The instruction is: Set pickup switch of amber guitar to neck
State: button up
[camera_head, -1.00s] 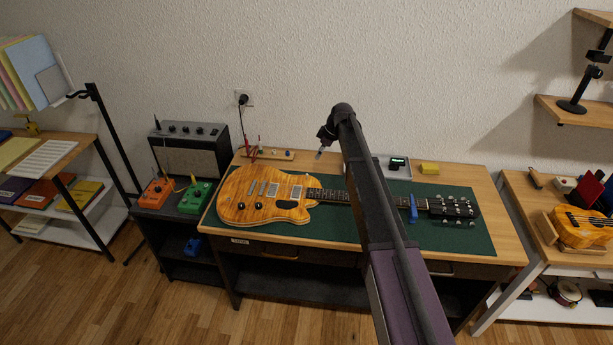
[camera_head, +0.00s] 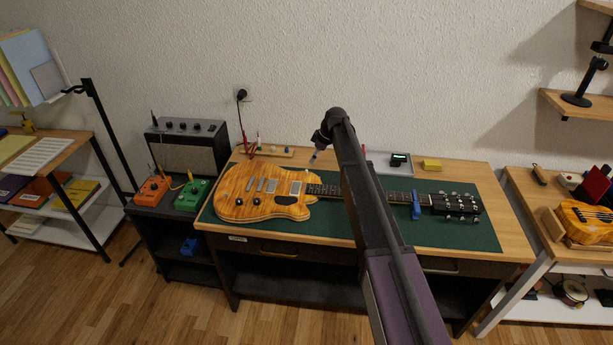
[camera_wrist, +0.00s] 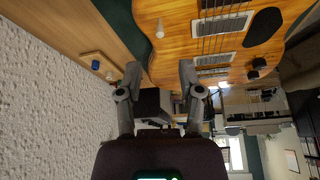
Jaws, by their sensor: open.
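The amber guitar (camera_head: 240,206) lies flat on a green mat on the workbench, its body to the left and neck to the right. It also fills the upper part of the wrist view (camera_wrist: 180,40). A small pale switch tip (camera_wrist: 160,29) stands up from its body there, beside the pickups (camera_wrist: 227,23). My gripper (camera_head: 314,158) is above the back of the bench, near where the neck meets the body. In the wrist view my gripper (camera_wrist: 160,75) has its two fingers apart with nothing between them. My arm hides part of the guitar's neck in the head view.
A blue neck support (camera_head: 415,207) holds the neck at the right. A tray (camera_head: 378,160) and a yellow block (camera_head: 432,165) lie at the back. A tool rack (camera_head: 275,151) stands back left. The amplifier (camera_head: 188,148) and pedals (camera_head: 195,194) are left of the bench.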

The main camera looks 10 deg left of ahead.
aim_at(307, 173)
jog(key=shift+b+x, duration=2.85)
jog(key=shift+x, duration=0.5)
jog(key=shift+b+x, duration=0.85)
jog(key=shift+x, duration=0.15)
grip_shut()
